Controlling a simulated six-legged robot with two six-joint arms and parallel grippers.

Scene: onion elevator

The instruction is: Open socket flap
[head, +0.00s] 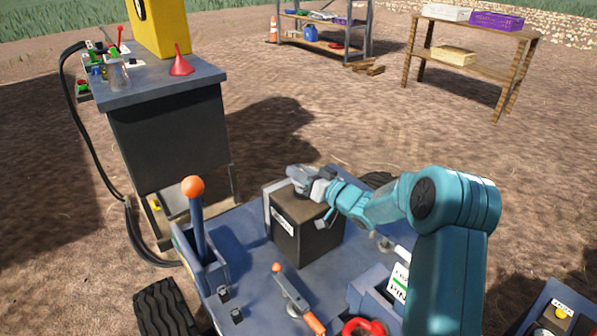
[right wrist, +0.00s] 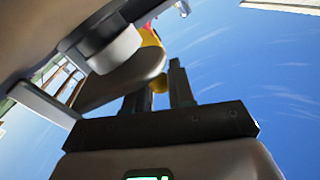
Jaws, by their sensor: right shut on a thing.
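A dark box (head: 302,235) with a white label on its front stands on the blue deck. My right gripper (head: 312,187) is at the top of this box, reaching in from the right. In the right wrist view its two dark fingers (right wrist: 168,90) are close together, with a rounded yellow bit (right wrist: 158,82) between them. The gripper is shut on a small part, which seems to be the socket flap; the part is mostly hidden. A rounded grey-brown piece with a pale disc (right wrist: 115,52) shows beside the fingers. My left gripper is in neither view.
A blue lever with an orange knob (head: 193,187) stands left of the box. An orange-tipped handle (head: 293,298) and a red ring (head: 364,328) lie in front. A grey cabinet (head: 170,135) stands behind left. A shelf rack (head: 325,35) and wooden table (head: 470,52) are far back.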

